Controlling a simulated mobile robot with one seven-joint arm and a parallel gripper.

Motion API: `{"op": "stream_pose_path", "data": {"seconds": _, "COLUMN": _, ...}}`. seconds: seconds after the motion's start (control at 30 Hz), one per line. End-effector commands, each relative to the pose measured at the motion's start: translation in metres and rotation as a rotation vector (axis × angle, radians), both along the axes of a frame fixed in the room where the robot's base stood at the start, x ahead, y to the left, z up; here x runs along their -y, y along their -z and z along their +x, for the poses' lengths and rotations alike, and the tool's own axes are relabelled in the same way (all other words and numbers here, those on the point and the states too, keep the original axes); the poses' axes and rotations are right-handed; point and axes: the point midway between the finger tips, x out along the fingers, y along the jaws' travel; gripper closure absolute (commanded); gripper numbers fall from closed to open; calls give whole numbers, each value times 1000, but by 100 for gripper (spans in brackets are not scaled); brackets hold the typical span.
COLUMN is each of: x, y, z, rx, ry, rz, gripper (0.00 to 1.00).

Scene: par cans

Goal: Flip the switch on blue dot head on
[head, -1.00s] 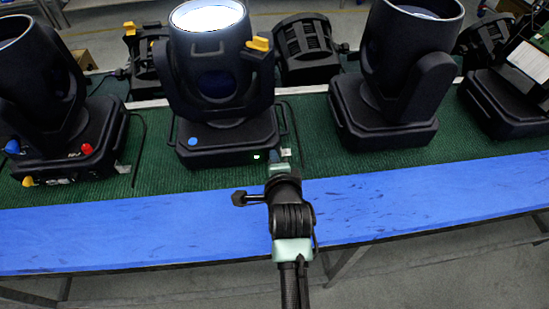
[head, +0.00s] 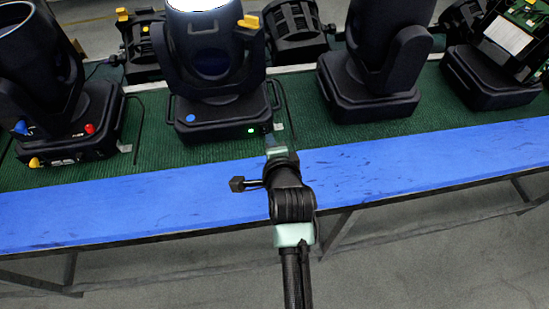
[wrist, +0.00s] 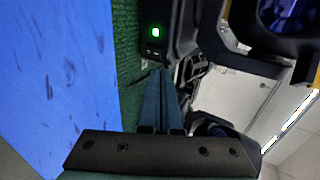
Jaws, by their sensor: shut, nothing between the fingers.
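The blue dot head is a black moving-head light (head: 212,75) on the green mat, with a bright lens and a blue dot (head: 190,118) on its base. A green light (head: 251,130) glows at the base's right end; it also shows in the wrist view (wrist: 155,32). Just below it there is a small dark switch panel (wrist: 153,50). My gripper (head: 272,138) is shut and empty, at the base's front right corner. In the wrist view its fingertips (wrist: 160,72) are close to the panel; I cannot tell whether they touch it.
A similar head (head: 45,95) with blue, red and yellow knobs stands left. Another head (head: 372,70) stands right. Smaller black lamps (head: 294,28) stand behind. The blue front strip (head: 420,170) of the table is clear.

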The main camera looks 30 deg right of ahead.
Motion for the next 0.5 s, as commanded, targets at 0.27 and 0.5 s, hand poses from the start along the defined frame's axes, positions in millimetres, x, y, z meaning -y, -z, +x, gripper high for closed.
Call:
{"op": "stream_pose_path", "data": {"seconds": 0.27, "x": -10, "y": -28, "z": -35, "rx": 0, "ry": -1, "rz": -2, "gripper": 100}}
{"op": "stream_pose_path", "data": {"seconds": 0.5, "x": -16, "y": -47, "z": -57, "rx": 0, "ry": 1, "rz": 0, "gripper": 100}}
